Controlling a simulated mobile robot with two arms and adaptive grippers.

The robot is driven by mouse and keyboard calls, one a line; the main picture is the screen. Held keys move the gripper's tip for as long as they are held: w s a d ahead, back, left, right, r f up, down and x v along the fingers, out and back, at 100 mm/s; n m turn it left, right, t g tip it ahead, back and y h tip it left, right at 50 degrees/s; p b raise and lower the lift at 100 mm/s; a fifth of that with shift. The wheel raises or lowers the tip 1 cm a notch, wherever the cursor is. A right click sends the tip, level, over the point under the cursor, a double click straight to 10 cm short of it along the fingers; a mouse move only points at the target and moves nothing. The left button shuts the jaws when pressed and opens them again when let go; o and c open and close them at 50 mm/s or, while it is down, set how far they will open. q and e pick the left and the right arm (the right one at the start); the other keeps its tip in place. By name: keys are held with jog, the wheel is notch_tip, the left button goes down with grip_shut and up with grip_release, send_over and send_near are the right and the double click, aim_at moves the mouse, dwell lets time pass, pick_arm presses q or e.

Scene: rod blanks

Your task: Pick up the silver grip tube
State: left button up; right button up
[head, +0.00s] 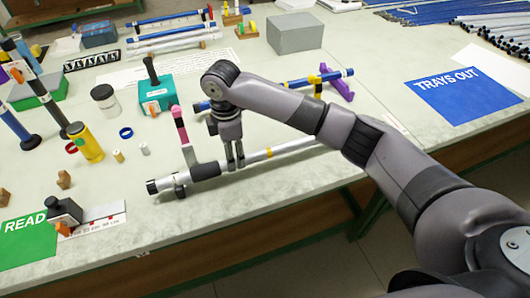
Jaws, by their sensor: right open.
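A long silver tube (205,171) with black end parts and a yellow band lies slantwise near the table's front edge. A black foot shows under its left end. A pink-topped upright piece (180,125) stands at the tube's left part. My right gripper (236,166) points down at the tube, with its fingers open at the tube's near-middle. Whether the fingers straddle the tube or only touch it is hard to tell. My right arm hides part of the tube's right end. My left gripper is not in view.
Behind the gripper are a teal box (156,96), a blue rod (300,84) on purple and yellow supports, and a grey box (295,34). A yellow bottle (86,142) and a green READ mat (28,240) are left. A blue TRAYS OUT mat (462,93) is right.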

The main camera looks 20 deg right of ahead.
jog(key=shift+f, duration=1.85)
jog(key=shift+a, duration=0.1)
jog(key=shift+c, duration=0.6)
grip_shut()
